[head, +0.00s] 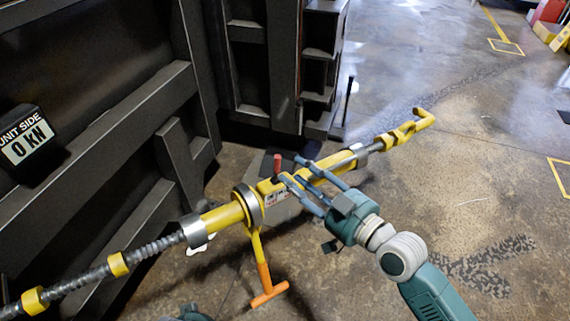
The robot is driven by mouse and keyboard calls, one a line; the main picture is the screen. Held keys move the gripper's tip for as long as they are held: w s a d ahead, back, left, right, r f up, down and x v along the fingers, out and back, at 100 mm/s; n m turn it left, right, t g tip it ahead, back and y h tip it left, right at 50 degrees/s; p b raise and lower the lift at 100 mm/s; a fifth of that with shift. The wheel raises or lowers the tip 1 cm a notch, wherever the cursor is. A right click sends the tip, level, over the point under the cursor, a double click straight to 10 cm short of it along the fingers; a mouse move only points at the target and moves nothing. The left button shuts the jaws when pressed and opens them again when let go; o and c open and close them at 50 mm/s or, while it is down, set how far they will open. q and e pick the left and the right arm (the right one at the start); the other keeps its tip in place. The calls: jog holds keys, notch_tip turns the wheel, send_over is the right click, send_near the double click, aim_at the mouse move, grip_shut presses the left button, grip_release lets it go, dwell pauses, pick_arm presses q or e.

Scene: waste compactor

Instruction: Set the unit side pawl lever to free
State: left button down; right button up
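The pawl lever (277,164) is a short red-tipped peg standing up from the yellow ratchet body (337,166) of a long turnbuckle. My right gripper (291,169) comes in from the lower right. Its grey fingers are apart and reach over the yellow body, with the tips just right of the lever. I see no clear grip on it, and cannot tell whether a finger touches it. A label beside the lever is partly covered by the fingers. My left gripper's fingers are not in view. A black display (28,145) reads "UNIT SIDE 0 KN".
An orange T-handle (265,287) hangs below the yellow ring (247,206). A threaded rod (150,248) runs to the lower left, and a yellow hook (423,118) ends the turnbuckle at upper right. Dark ribbed metal walls (130,105) stand on the left. The right floor is mostly clear.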

jog(key=shift+v, duration=2.3)
